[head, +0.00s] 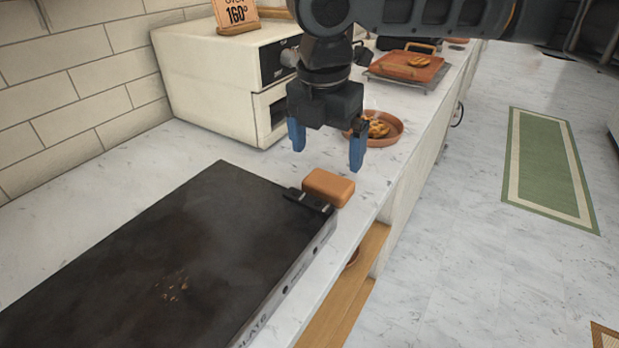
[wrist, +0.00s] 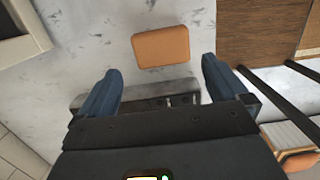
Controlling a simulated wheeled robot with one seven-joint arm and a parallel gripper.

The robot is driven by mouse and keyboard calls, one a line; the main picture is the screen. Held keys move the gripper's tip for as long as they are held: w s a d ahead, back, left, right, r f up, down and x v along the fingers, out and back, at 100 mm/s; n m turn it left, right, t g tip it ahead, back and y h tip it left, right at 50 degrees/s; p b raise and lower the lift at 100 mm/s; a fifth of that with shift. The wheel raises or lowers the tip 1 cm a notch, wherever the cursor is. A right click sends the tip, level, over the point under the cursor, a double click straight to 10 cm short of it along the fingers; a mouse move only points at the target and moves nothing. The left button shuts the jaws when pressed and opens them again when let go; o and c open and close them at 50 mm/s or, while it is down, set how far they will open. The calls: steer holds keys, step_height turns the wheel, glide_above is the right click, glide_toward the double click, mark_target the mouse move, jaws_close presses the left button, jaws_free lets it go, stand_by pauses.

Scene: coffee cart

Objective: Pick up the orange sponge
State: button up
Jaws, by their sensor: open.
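The orange sponge (head: 329,187) is a small rounded block on the white marble counter, at the far right corner of the black hot plate. In the wrist view the sponge (wrist: 161,47) lies beyond the fingertips, roughly centred between them. My gripper (head: 327,152) hangs above and a little behind the sponge in the head view, with its two blue fingers spread apart and nothing between them. The open fingers also show in the wrist view (wrist: 162,80). The sponge looks unobstructed and apart from the fingers.
The black hot plate (head: 150,255) fills the lower left, with a dark clip-like bracket (head: 308,200) at its corner beside the sponge. A cream oven (head: 225,80) stands behind. A terracotta plate of waffles (head: 378,128) and a tray (head: 408,66) lie further along the counter.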

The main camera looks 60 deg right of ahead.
mark_target(328, 181)
steer(key=f, duration=0.7)
steer(key=shift+s+d+f, duration=0.1)
steer(key=shift+d+f, duration=0.2)
steer(key=shift+d, duration=0.1)
steer(key=c, duration=0.7)
steer(key=shift+c, duration=0.2)
steer(key=shift+r, duration=0.1)
steer(key=shift+r, duration=0.6)
step_height(328, 181, up, 3)
steer(key=shift+f, duration=0.2)
steer(key=s+d+r, duration=0.6)
steer(key=s+r, duration=0.1)
steer(key=s, duration=0.3)
